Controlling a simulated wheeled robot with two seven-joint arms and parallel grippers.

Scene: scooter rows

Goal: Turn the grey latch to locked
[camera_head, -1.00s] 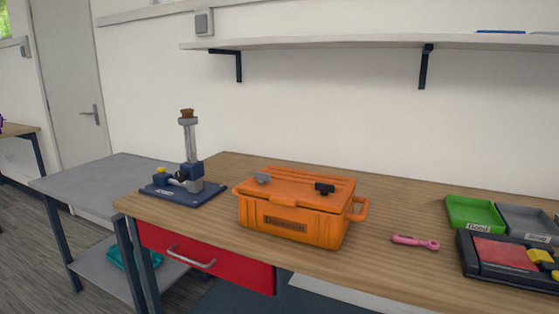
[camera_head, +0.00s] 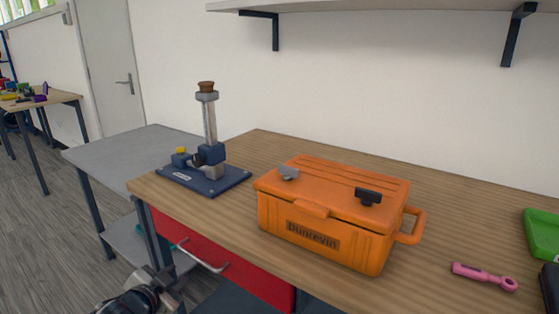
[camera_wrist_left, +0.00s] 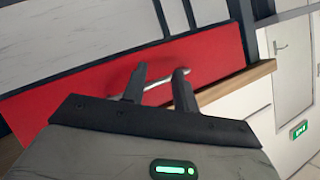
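A black latch (camera_head: 368,196) is on the same lid, further right. The lid is down. My left gripper shows in the left wrist view (camera_wrist_left: 160,72), its two fingers apart and nothing held. A red drawer front with a metal handle is beyond the fingers. In the head view my left arm shows low at the bottom left, below and well away from the box. My right gripper is out of view.
A blue stand with a metal column (camera_head: 210,125) is left of the box. A pink tool (camera_head: 484,277) lies to its right, near a green tray (camera_head: 542,232). The red drawer (camera_head: 240,272) with its handle is under the bench edge. A grey side table (camera_head: 120,155) adjoins at left.

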